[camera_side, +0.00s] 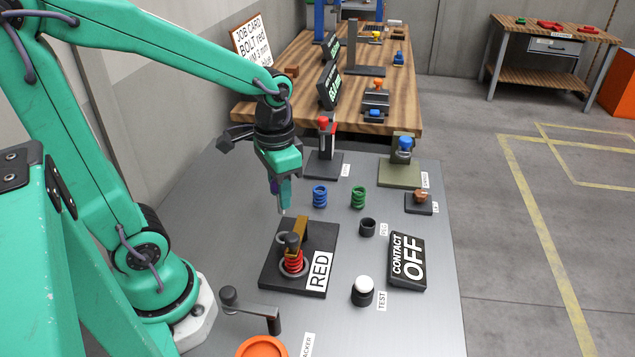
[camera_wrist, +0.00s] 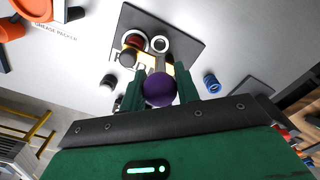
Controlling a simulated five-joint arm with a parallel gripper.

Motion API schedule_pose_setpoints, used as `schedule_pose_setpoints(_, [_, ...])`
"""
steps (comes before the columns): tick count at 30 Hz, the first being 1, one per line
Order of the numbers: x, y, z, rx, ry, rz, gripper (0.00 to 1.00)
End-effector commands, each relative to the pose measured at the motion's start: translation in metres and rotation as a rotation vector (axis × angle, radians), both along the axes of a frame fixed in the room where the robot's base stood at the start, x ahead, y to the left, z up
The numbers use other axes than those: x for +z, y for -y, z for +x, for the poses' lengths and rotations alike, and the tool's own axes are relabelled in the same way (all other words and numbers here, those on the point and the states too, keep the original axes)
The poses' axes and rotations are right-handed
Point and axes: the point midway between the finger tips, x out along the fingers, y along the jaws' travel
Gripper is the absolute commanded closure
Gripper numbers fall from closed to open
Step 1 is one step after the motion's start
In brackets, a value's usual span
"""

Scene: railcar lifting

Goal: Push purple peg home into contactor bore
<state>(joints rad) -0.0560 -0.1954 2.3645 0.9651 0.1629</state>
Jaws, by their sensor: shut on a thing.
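The purple peg (camera_wrist: 160,89) shows as a round purple end between my gripper's fingers (camera_wrist: 162,80) in the wrist view. In the side view only a sliver of purple shows beside the fingers of my gripper (camera_side: 281,197), which is shut on the peg, pointing down above the back of a black plate (camera_side: 272,275). The plate bears a red spring (camera_side: 293,262), a brass-coloured arm with a dark knob, and a pale ring (camera_wrist: 160,44) with a dark centre, apart from the peg. No label clearly marks the contactor bore. The peg's lower end is hard to make out.
A "CONTACT OFF" sign (camera_side: 407,260) lies right of the plate. A black cup (camera_side: 367,227), blue spring (camera_side: 320,196), green spring (camera_side: 358,197) and white-topped button (camera_side: 363,290) stand nearby. A grey lever (camera_side: 250,307) is in front. Bare table lies between them.

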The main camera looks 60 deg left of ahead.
Motion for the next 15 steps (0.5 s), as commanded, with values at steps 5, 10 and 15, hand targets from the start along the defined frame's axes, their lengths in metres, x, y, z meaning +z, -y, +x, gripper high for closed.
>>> schedule_pose_setpoints(5, [-0.005, 0.0, 0.0, 0.0, -0.003, 0.0, 0.93])
schedule_pose_setpoints(10, [-0.013, 0.0, 0.0, 0.0, -0.002, 0.0, 0.93])
schedule_pose_setpoints(15, [-0.025, 0.0, 0.0, 0.0, -0.003, 0.0, 0.93])
